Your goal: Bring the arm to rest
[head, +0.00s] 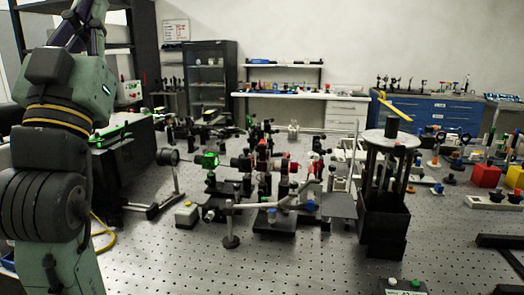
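My arm (58,130) fills the left side of the head view, with green links, dark joints and a yellow band. It rises upright and runs out of the frame at the top and bottom. My gripper is not in view, so its state and anything in it are hidden. The arm stands in front of a black box-shaped instrument and hides part of it.
A perforated optical table (300,268) spreads ahead, crowded with optics mounts in the middle. A black tower with a round white top (391,139) stands right of centre. Red (486,176) and yellow blocks sit at the far right. The front middle is fairly clear.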

